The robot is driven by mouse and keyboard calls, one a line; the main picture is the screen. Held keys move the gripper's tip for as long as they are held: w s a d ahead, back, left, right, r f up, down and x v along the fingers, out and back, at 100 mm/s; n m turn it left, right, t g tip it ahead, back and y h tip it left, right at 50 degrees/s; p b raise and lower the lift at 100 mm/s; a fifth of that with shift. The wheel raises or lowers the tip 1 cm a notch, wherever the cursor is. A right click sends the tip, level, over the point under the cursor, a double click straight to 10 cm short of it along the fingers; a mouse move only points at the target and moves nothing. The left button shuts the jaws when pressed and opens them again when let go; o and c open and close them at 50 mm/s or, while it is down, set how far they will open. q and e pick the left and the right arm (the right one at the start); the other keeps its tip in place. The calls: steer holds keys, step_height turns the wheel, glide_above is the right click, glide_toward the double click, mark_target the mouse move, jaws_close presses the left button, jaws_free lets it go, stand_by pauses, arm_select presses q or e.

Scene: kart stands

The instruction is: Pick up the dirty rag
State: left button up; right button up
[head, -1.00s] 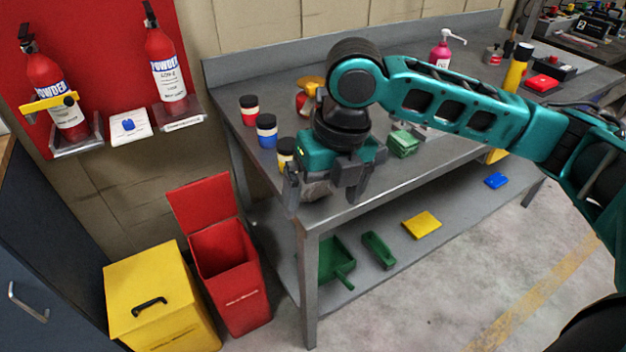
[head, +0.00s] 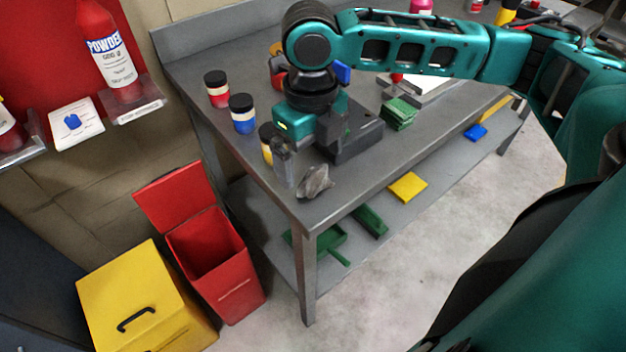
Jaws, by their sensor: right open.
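A crumpled grey rag (head: 316,182) lies on the grey metal table (head: 388,160) near its front left corner. My right gripper (head: 308,155) is over the table just behind the rag, pointing down. Its jaws are open, with one finger at the left and the other partly hidden against a dark object. The rag is outside the jaws, on the near side of them; I cannot tell whether a finger touches it. My left gripper is not in view.
Jars with red (head: 217,90), blue (head: 242,115) and yellow bands stand left of the gripper. An open red bin (head: 215,260) and a yellow bin (head: 145,300) stand left of the table.

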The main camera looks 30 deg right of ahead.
mark_target(314, 175)
steer(key=f, duration=0.6)
steer(key=shift+w+d+b, duration=0.15)
steer(key=shift+d+b, duration=0.2)
steer(key=shift+b, duration=0.05)
steer(key=shift+r, duration=0.1)
steer(key=c, duration=1)
